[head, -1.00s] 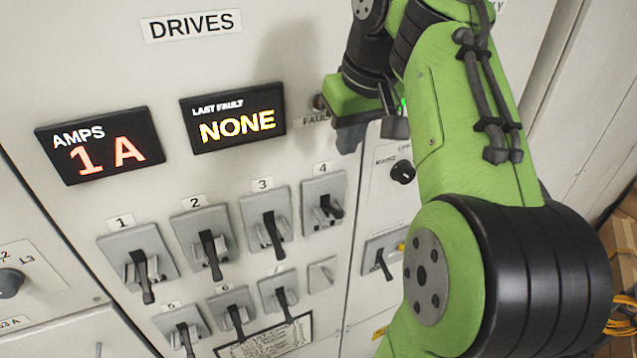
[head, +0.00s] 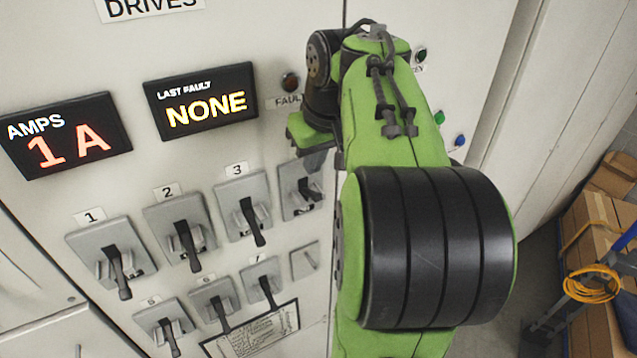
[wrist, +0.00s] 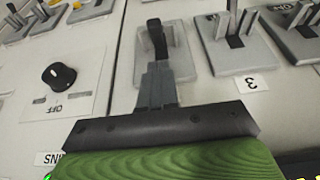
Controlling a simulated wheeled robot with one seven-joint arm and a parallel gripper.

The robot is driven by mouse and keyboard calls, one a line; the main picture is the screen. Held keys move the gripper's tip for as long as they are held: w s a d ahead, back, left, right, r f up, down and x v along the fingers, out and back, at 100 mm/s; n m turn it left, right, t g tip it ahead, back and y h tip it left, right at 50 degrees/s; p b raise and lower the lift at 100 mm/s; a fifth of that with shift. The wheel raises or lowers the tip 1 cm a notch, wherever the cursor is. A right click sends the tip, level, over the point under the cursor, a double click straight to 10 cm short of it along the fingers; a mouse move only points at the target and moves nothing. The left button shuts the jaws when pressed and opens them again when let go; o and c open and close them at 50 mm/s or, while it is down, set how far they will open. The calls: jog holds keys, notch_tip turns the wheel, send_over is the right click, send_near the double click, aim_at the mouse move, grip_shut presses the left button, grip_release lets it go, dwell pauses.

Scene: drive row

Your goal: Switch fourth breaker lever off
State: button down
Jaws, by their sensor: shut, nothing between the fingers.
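The fourth breaker (head: 291,181) is a grey block with a short black lever (head: 311,196), right of breaker 3 (head: 240,203) on the white panel. Its number label is hidden by my arm. In the wrist view its black lever (wrist: 156,36) stands at top centre, on the grey plate (wrist: 183,60). My gripper (wrist: 157,72) is shut and empty, its fingertips just in front of the lever; I cannot tell whether they touch it. In the head view my gripper (head: 314,160) is partly hidden, just above breaker 4. The levers of breakers 1 to 3 point down.
Smaller breakers (head: 216,299) and a paper sheet (head: 257,332) lie below the top row. A black rotary knob (wrist: 58,76) sits beside breaker 4. Boxes (head: 590,230) and a yellow cable coil (head: 592,283) stand at the right.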

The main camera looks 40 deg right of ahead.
aim_at(315, 193)
jog(key=f+b, duration=0.1)
jog(key=s+f, duration=0.1)
jog(key=f, duration=0.1)
jog(key=shift+s+a+f+b, duration=0.1)
jog(key=shift+a+f+b, duration=0.1)
jog(key=shift+b, duration=0.2)
jog(key=shift+s+f, duration=0.2)
jog(key=shift+s, duration=0.15)
jog(key=shift+w+r, duration=0.1)
jog(key=shift+w, duration=0.05)
